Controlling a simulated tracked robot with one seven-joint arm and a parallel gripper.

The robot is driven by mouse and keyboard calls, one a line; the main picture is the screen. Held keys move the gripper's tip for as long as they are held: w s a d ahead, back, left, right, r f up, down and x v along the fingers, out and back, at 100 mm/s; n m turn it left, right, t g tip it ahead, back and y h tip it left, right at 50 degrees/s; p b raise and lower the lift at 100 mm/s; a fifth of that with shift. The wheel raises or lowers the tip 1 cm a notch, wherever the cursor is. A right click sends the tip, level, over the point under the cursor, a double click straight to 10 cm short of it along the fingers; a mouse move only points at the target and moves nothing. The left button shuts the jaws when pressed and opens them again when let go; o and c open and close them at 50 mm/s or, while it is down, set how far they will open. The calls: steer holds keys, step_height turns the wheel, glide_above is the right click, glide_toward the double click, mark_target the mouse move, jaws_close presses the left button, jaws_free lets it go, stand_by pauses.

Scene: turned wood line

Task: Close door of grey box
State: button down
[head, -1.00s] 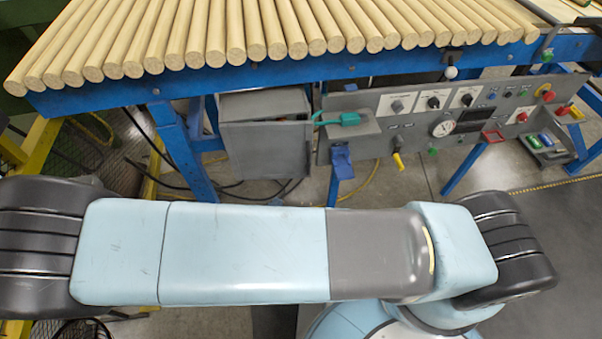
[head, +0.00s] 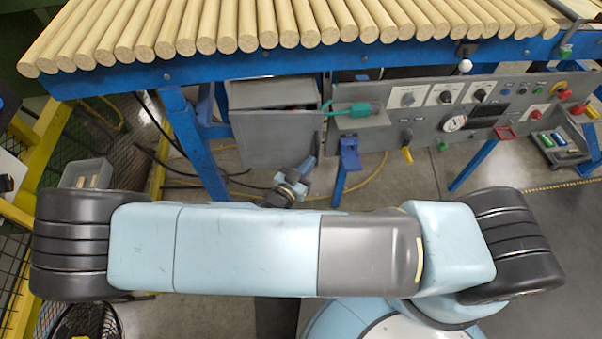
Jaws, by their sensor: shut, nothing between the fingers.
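The grey box (head: 270,93) hangs under the blue rail, left of the control panel. Its flat grey door (head: 270,142) faces me. A dark gap shows along the door's top edge, so it stands a little out from the box; how far is hard to judge. My gripper (head: 308,164) shows small in the head view, just below the door's lower right corner. It is shut and holds nothing. Whether it touches the door cannot be told. My own arm link hides part of my wrist.
A blue bracket (head: 349,160) and a blue leg (head: 195,145) flank the door. Wooden rods (head: 290,22) lie above. Cables lie on the floor below.

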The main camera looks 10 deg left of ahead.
steer(key=shift+w+d, duration=0.15)
steer(key=shift+w, duration=0.25)
steer(key=shift+w, duration=0.1)
steer(key=w, duration=0.3)
steer(key=shift+w+d, duration=0.15)
steer(key=shift+w, duration=0.05)
steer(key=shift+w+r, duration=0.1)
steer(key=shift+r, duration=0.05)
stand_by(0.3)
glide_toward(312, 153)
steer(key=s+r, duration=0.4)
steer(key=s, duration=0.4)
steer(key=shift+r, duration=0.2)
